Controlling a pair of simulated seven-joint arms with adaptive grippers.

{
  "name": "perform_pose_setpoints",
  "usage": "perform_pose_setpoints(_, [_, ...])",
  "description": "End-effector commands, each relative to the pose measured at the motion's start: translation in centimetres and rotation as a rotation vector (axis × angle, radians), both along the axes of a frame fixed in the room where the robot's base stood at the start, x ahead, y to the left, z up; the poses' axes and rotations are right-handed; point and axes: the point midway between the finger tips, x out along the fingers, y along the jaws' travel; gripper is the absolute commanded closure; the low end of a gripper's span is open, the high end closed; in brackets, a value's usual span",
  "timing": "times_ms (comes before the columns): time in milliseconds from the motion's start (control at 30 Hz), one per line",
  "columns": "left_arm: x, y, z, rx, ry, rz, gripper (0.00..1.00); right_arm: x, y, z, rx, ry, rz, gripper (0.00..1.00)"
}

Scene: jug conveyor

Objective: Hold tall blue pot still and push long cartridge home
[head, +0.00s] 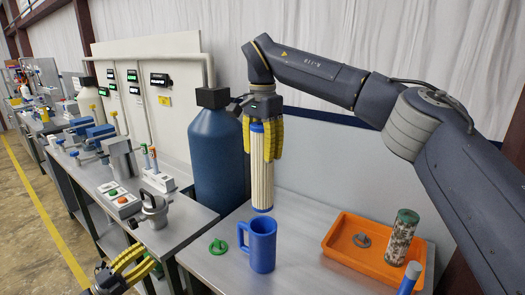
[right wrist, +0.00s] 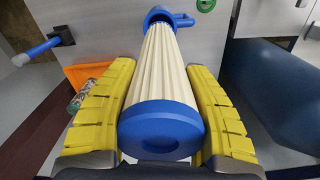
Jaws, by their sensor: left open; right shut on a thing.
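The tall blue pot (head: 262,246) is a mug-like jug with a handle. It stands upright on the grey table, and its rim and handle show at the top of the right wrist view (right wrist: 160,14). The long cartridge (head: 261,175) is white and pleated with blue end caps. My right gripper (head: 266,140) is shut on its upper part and holds it upright above the pot, apart from it. In the right wrist view the cartridge (right wrist: 162,75) lies between the yellow fingers. My left gripper (head: 128,270) is open and empty at the lower left, away from the pot.
An orange tray (head: 345,254) at right holds a grey part (head: 361,240) and a speckled cylinder (head: 401,235). A big blue tank (head: 218,160) stands behind.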

Motion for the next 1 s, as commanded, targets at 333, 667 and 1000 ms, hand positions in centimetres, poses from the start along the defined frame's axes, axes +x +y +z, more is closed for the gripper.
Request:
perform_pose_setpoints(333, [1.3, -8.9, 6.0, 0.524, -0.529, -0.154, 0.53, 0.0, 0.0, 0.0, 0.000, 0.000, 0.000, 0.99])
perform_pose_setpoints(667, [2.9, -16.5, 4.3, 0.911, -0.947, -0.184, 0.53, 0.0, 0.0, 0.0, 0.000, 0.000, 0.000, 0.99])
perform_pose_setpoints(1000, [3.6, -20.0, 3.3, 1.083, -1.174, -0.197, 0.53, 0.0, 0.0, 0.0, 0.000, 0.000, 0.000, 0.99])
